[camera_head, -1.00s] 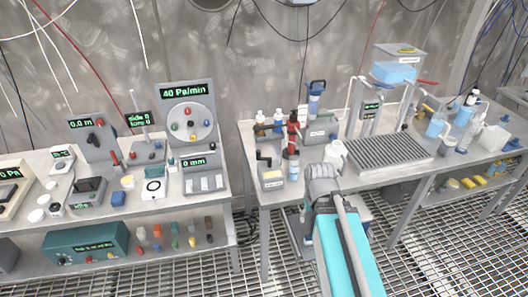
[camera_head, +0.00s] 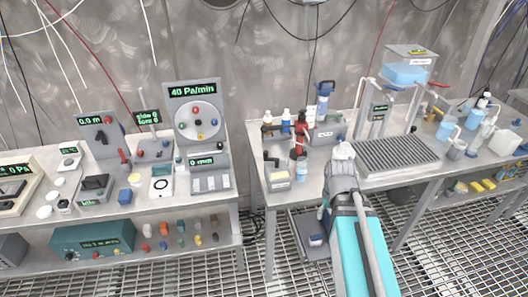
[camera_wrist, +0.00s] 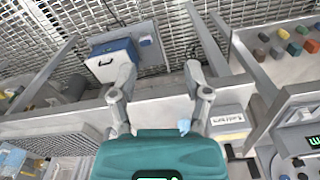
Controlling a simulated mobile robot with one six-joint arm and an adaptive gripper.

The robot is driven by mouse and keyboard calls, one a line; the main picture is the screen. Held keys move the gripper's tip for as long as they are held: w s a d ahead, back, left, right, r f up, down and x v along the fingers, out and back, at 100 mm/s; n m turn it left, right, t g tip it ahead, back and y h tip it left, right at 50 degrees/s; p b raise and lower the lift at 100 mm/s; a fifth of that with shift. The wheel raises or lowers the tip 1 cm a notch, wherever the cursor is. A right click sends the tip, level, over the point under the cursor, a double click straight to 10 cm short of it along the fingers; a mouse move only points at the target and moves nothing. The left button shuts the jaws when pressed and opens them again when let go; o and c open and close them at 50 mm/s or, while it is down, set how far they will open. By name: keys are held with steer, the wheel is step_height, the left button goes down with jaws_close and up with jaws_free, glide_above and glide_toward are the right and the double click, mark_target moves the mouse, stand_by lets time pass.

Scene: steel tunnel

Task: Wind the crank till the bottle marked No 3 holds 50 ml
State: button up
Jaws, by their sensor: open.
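A small pale box with a dark crank handle (camera_head: 271,160) stands at the front left corner of the right table. A clear bottle with a bluish label (camera_head: 301,168) stands just right of it; its marking and liquid level are too small to read. In the wrist view the labelled box (camera_wrist: 229,119) appears upside down at lower right, with the dark crank (camera_wrist: 240,166) below it. My gripper (camera_wrist: 160,98) is open, its fingers apart with nothing between them, near the table's front edge. In the head view my wrist hides the fingers.
Dropper bottles and a red-topped device (camera_head: 300,135) stand behind the crank box. A ribbed grey tray (camera_head: 397,155) lies to the right, below a blue tank (camera_head: 404,75). A white jug (camera_head: 344,150) stands just beyond my wrist. A gap separates the two tables.

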steer(key=w+a+r+n+p, duration=0.4)
steer(key=w+r+p, duration=0.1)
steer(key=w, duration=0.2)
steer(key=w+a+r+n+p, duration=0.3)
steer(key=w+a+r+p, duration=0.15)
steer(key=w, duration=0.25)
step_height(320, 180, up, 8)
steer(key=n+p, duration=0.8)
steer(key=n, duration=0.1)
glide_above(265, 152)
steer(key=shift+w+d, duration=0.15)
steer(key=shift+f+b, duration=0.15)
steer(key=shift+b, duration=0.3)
step_height(265, 152, down, 13)
steer(key=b, duration=1.3)
steer(key=shift+f, duration=0.15)
steer(key=shift+c, duration=0.2)
jaws_close()
